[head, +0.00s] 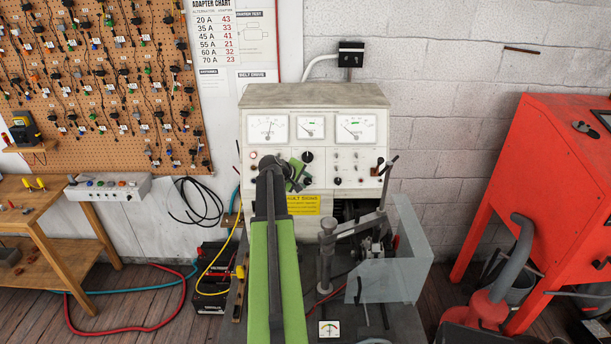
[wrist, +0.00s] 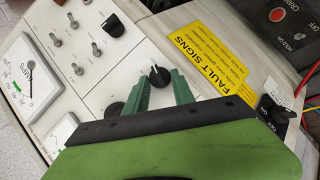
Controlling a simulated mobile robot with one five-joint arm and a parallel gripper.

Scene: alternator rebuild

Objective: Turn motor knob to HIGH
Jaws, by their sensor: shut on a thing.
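The test bench panel (head: 270,140) carries several knobs. In the wrist view a black knob (wrist: 160,76) with a white pointer mark sits between the tips of my gripper's green fingers (wrist: 164,84). My gripper (head: 302,173) is shut on this knob, which also shows in the head view (head: 308,181), just above the yellow fault sign. The pointer tilts toward the upper left in the wrist view. The lettering around the knob is too small to read. My arm hides part of the panel in the head view.
Another black knob (head: 308,156) is just above, partly hidden by my gripper in the wrist view (wrist: 115,108). Toggle switches (wrist: 78,68) and a third knob (wrist: 113,25) are nearby. The yellow FAULT SIGNS label (wrist: 205,60) is below. A clear shield (head: 398,270) stands at right.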

